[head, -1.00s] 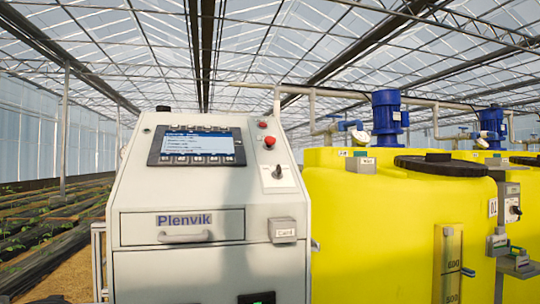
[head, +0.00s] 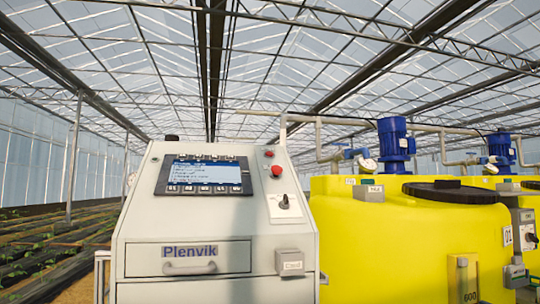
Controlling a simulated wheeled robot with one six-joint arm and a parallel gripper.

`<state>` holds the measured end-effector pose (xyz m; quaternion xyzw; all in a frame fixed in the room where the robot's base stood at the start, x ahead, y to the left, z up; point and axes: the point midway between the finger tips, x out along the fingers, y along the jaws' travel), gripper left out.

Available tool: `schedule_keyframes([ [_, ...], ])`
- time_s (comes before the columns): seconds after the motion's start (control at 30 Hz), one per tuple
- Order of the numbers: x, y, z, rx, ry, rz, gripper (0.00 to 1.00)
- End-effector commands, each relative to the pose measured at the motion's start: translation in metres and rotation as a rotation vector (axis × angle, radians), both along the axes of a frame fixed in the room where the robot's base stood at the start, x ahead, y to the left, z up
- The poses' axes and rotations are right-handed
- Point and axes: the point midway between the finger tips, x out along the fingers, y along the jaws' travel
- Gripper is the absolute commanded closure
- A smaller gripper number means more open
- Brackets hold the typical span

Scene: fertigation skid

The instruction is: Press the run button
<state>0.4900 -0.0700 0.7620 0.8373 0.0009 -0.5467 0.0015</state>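A light grey control cabinet (head: 140,222) marked "Plenvik" stands in the left half of the head view. Its sloped top carries a lit screen (head: 205,170) in a dark frame, with a row of keys (head: 205,189) along the lower edge. Right of the screen are a red mushroom button (head: 276,170), a smaller red knob or lamp (head: 268,154) above it, and a rotary switch (head: 284,201) on a white plate. I cannot make out a label naming any of these as the run button. My gripper is not in view.
A drawer (head: 130,260) with a handle and a small grey "Card" box (head: 289,262) are on the cabinet front. Yellow tanks (head: 390,235) with blue motors (head: 393,140) stand close on the right. Planted rows (head: 40,260) lie at the left.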

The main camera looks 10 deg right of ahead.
Motion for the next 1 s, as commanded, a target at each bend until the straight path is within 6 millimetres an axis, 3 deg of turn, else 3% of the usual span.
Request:
schedule_keyframes([
  [0.23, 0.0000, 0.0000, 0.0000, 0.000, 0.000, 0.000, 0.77],
  [0.33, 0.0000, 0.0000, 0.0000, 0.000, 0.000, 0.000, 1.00],
  [1.0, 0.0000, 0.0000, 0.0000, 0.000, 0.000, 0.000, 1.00],
])
